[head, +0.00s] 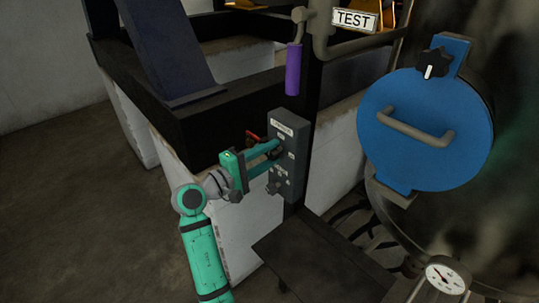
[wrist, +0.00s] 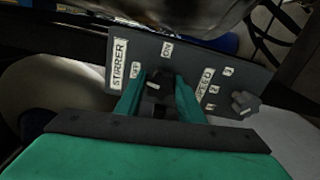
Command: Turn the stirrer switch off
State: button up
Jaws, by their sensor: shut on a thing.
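The grey stirrer panel (head: 289,122) is mounted on a dark post in the head view. The wrist view shows the panel (wrist: 225,70) close up, with a STIRRER label (wrist: 119,62), an OFF label (wrist: 135,71) and an ON label (wrist: 167,50). The black stirrer switch knob (wrist: 157,84) sits between my green fingers. My gripper (wrist: 156,92) is shut on this knob. In the head view my gripper (head: 275,157) reaches the panel from the left, and its fingertips partly hide the knob. I cannot tell clearly which label the knob points to.
A second knob (wrist: 243,103) is beside the SPEED label (wrist: 207,82) on the same panel. A purple handle (head: 293,69) hangs above. A red lever (head: 253,136) is behind my gripper. A blue hatch (head: 425,130) and a gauge (head: 445,277) are at the right.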

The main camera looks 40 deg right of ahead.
jog(key=shift+w+a+n, duration=0.1)
jog(key=shift+n, duration=0.8)
jog(key=shift+w+a, duration=0.1)
jog(key=o, duration=1.1)
jog(key=shift+a, duration=0.1)
jog(key=shift+c, duration=0.2)
jog(key=shift+d, duration=0.2)
jog(key=shift+a, duration=0.1)
jog(key=s+a, duration=0.1)
jog(key=a, duration=0.9)
jog(key=shift+a, duration=0.35)
